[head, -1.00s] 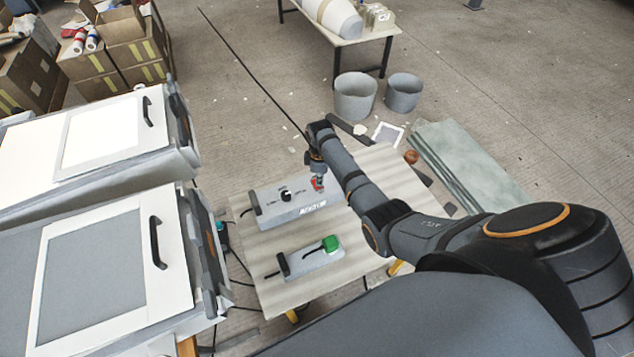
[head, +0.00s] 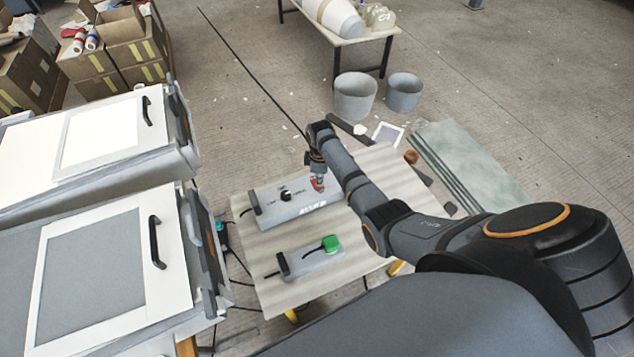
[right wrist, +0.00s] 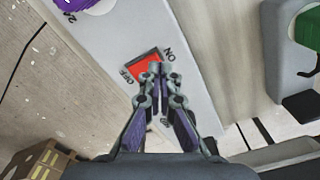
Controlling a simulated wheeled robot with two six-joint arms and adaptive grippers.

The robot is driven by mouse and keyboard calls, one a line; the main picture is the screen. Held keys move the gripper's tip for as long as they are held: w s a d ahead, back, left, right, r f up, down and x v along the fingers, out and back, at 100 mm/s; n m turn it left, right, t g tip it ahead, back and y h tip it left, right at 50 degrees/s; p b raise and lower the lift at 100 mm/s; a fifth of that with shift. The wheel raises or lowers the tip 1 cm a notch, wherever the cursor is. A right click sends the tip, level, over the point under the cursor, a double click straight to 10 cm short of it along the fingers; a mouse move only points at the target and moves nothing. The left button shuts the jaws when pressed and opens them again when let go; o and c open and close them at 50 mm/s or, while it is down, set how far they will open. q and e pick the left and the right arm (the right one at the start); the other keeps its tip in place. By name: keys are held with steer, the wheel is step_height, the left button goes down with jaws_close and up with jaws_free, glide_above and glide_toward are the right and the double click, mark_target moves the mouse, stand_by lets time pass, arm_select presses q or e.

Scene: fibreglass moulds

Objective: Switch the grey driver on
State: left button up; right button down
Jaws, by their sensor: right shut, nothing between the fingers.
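The grey driver (head: 290,209) is a long pale grey box on the small table, with a dark knob (head: 286,195) on top. In the right wrist view its top face (right wrist: 180,50) carries a red rocker switch (right wrist: 145,67) between the printed words OFF and ON. My right gripper (right wrist: 155,70) is shut and empty, its fingertips over the ON-side part of the switch and hiding some of it. I cannot tell whether the tips touch it. In the head view my right gripper (head: 318,183) is at the driver's right end. My left gripper is out of view.
A smaller grey box with a green block (head: 331,243) on it lies nearer on the same table (head: 370,190). White-framed panels with black handles (head: 157,242) stand at the left. Two grey buckets (head: 356,97) stand on the floor beyond the table.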

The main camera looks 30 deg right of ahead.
steer(key=shift+f+b, duration=0.55)
steer(key=shift+f, duration=0.3)
stand_by(0.3)
step_height(320, 180, up, 7)
steer(key=p, duration=0.8)
steer(key=shift+r, duration=0.15)
steer(key=shift+f, duration=0.2)
